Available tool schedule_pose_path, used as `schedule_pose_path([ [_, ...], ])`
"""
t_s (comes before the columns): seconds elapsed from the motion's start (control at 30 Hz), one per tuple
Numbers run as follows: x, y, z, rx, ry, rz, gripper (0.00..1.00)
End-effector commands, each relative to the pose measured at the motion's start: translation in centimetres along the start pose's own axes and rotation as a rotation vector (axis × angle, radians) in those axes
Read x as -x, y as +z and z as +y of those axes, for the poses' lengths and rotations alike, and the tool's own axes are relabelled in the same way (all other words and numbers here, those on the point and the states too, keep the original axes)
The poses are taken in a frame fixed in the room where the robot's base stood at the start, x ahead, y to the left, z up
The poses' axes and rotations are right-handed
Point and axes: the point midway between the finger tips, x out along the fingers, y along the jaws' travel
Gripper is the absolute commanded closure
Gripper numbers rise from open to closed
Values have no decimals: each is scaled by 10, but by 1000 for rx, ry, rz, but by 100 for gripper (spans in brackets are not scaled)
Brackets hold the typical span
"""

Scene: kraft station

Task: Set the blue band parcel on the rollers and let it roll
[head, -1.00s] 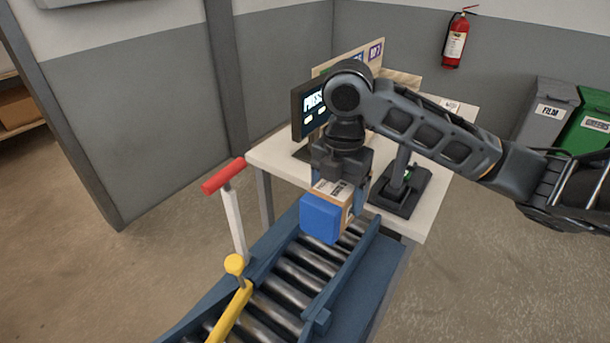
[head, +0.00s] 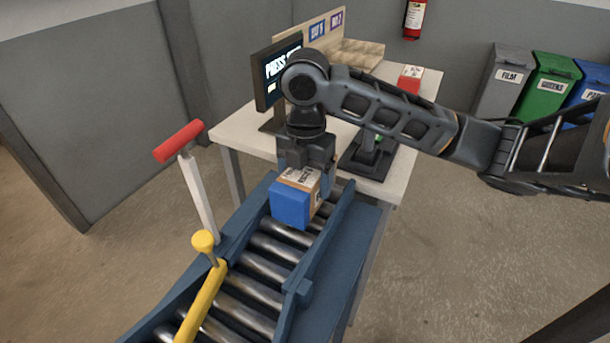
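The blue band parcel (head: 291,207) is a small brown box with a blue end and a white label on top. It is at the upper end of the roller conveyor (head: 265,268), between the blue side rails. My gripper (head: 305,170) is above and behind the parcel, with its fingers reaching down at the parcel's far part. The fingertips are partly hidden, so I cannot tell whether they grip it. I also cannot tell whether the parcel touches the rollers.
A yellow bar with a knob (head: 205,242) crosses the lower rollers. A red-handled white lever (head: 180,142) stands at the left rail. Behind are a white table (head: 240,128), a monitor (head: 268,75) and a black stand (head: 365,160). Bins (head: 545,85) stand far right.

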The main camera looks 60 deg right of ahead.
Motion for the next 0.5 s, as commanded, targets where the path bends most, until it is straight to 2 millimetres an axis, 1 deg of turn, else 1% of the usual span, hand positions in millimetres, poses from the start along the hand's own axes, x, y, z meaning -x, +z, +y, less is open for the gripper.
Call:
schedule_pose_path([
  [0.03, -5, 0, 0, 0, 1, 0, 63],
  [0.13, -8, 1, 0, 0, 1, 0, 63],
  [0.43, -8, 1, 0, -1, 1, 0, 63],
  [0.47, -8, 1, 0, -1, 1, 0, 16],
  [0.5, -8, 1, 0, -1, 1, 0, 12],
])
